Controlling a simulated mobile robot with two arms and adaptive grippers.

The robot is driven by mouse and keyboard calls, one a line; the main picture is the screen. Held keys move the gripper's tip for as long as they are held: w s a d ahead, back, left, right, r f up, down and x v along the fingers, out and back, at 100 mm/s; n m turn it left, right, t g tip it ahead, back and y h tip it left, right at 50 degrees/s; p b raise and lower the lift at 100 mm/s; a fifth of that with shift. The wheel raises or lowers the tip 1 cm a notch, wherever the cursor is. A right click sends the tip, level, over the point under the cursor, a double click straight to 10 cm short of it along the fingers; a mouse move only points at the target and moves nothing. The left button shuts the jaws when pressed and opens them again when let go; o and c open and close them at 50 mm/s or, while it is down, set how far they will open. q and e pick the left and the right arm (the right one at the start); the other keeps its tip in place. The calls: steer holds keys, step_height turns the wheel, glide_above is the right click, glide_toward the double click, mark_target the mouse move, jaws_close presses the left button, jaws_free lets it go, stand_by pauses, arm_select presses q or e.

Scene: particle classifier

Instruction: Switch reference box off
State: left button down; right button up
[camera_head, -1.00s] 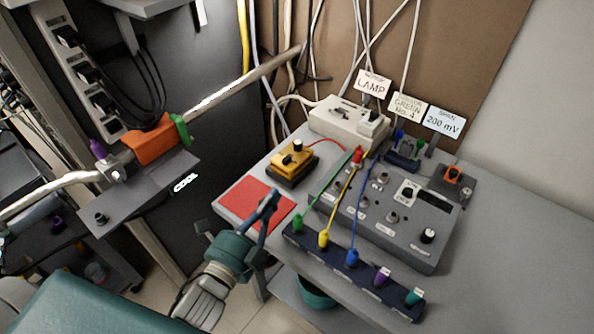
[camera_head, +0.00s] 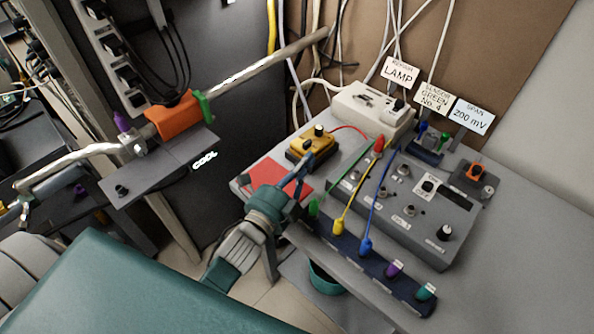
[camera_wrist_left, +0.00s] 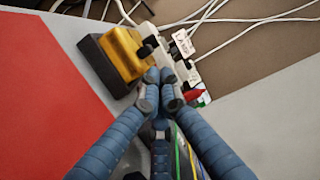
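A yellow box on a dark base (camera_head: 303,149) stands on the grey bench, with a black knob on its top and a red cable; it also shows in the left wrist view (camera_wrist_left: 125,50). I cannot read a label naming the reference box. My left gripper (camera_head: 308,158) is over the far edge of the red pad, just in front of the yellow box. In the left wrist view its fingertips (camera_wrist_left: 159,76) are together, near the yellow box's corner. I see nothing between them. My right gripper is not in view.
A grey control box (camera_head: 425,223) with knobs is to the right. Green, yellow and blue cables run to a dark socket strip (camera_head: 375,265). The red pad (camera_head: 255,178) lies flat. The right bench is clear.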

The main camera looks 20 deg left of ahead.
mark_target(305, 147)
arm_select(q)
steer(key=shift+w+d, duration=0.2)
steer(key=shift+w, duration=1.15)
steer(key=shift+w+a+p, duration=0.2)
steer(key=shift+a, duration=0.35)
steer(key=shift+w+a+p, duration=0.15)
steer(key=shift+w+a, duration=0.05)
steer(key=shift+a, duration=0.35)
steer(key=shift+w+a, duration=0.1)
steer(key=shift+a, duration=0.15)
